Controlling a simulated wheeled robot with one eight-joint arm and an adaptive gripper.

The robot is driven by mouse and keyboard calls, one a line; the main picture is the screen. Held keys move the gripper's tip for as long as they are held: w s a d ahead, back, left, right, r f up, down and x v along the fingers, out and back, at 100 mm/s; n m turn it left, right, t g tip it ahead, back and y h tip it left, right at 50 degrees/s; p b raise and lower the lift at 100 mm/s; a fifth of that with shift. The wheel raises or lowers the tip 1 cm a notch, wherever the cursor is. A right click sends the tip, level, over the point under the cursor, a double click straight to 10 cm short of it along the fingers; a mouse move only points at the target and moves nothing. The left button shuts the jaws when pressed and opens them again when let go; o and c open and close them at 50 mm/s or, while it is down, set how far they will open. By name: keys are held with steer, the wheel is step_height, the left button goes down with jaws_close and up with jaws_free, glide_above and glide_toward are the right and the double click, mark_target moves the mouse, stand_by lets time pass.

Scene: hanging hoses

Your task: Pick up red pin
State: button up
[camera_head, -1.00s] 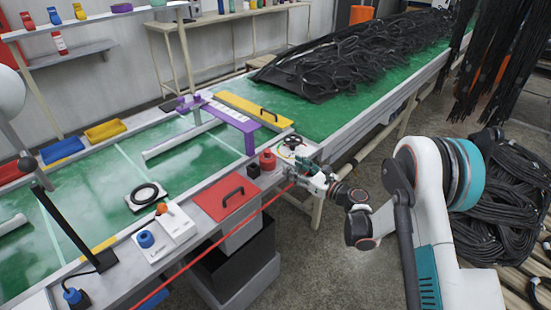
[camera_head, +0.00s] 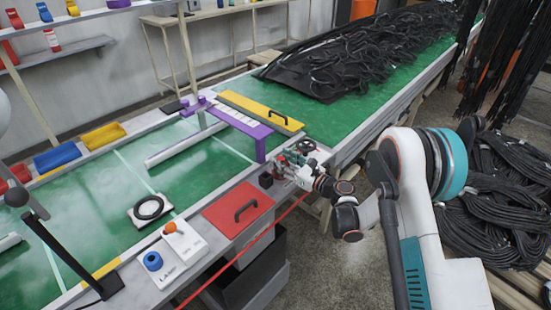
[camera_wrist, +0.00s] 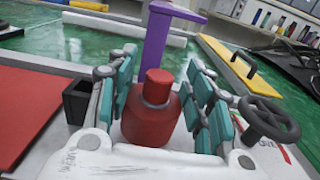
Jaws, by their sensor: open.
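The red pin (camera_wrist: 152,110) is a squat red cylinder with a narrower red top and a dark collar. In the wrist view it stands upright between the teal fingers of my gripper (camera_wrist: 163,98). The fingers are open, one on each side of it, and a gap shows at least on the right; contact on the left is unclear. In the head view my gripper (camera_head: 291,164) is at the bench's edge, and the pin is mostly hidden by it.
A small black box (camera_wrist: 77,101) stands left of the fingers and a dark handwheel (camera_wrist: 268,119) right of them. A purple stand (camera_wrist: 160,40) rises behind the pin. A red plate with a black handle (camera_head: 238,206) lies nearby on the bench.

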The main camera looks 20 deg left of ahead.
steer(key=shift+w+a, duration=0.2)
steer(key=shift+a, duration=0.35)
jaws_close()
steer(key=shift+r, duration=0.1)
